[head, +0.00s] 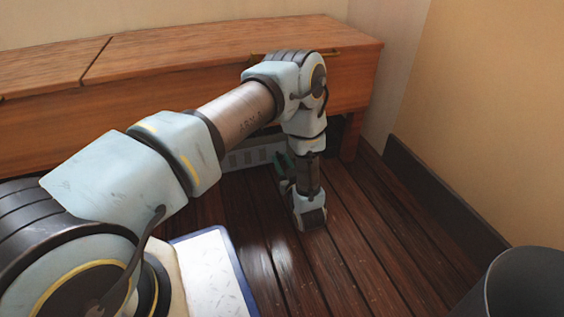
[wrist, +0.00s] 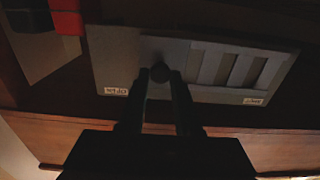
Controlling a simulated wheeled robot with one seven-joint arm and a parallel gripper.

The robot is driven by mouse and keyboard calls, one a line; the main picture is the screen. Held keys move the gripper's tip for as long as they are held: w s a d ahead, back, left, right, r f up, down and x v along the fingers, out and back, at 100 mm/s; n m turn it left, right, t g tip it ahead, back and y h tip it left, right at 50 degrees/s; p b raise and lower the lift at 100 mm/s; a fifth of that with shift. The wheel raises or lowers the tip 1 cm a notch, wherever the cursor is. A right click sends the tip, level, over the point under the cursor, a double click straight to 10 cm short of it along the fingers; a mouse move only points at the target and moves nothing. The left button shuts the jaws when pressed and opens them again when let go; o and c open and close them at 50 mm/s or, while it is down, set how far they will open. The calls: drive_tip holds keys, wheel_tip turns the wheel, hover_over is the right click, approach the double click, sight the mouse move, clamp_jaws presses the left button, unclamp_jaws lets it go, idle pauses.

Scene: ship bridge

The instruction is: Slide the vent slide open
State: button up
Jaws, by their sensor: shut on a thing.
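The vent (head: 255,152) is a light grey slotted panel low under the wooden bench, partly hidden behind my arm in the head view. In the wrist view the vent panel (wrist: 118,62) fills the upper middle. Its slide plate (wrist: 172,48) carries a small dark round knob (wrist: 160,72), left of several upright slots (wrist: 240,68). My gripper (wrist: 161,80) has its two dark fingers closed around the knob. In the head view my gripper is mostly hidden by my own wrist. Small white labels sit at the panel's edge, too blurred to read surely.
The wooden bench (head: 200,55) overhangs the vent, with a bench leg (head: 350,138) to the right. Red blocks (wrist: 66,18) show at the wrist view's upper left. A dark round bin (head: 530,285) stands front right. Plank floor (head: 360,220) is clear right of my arm.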

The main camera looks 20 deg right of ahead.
clamp_jaws()
idle(0.8)
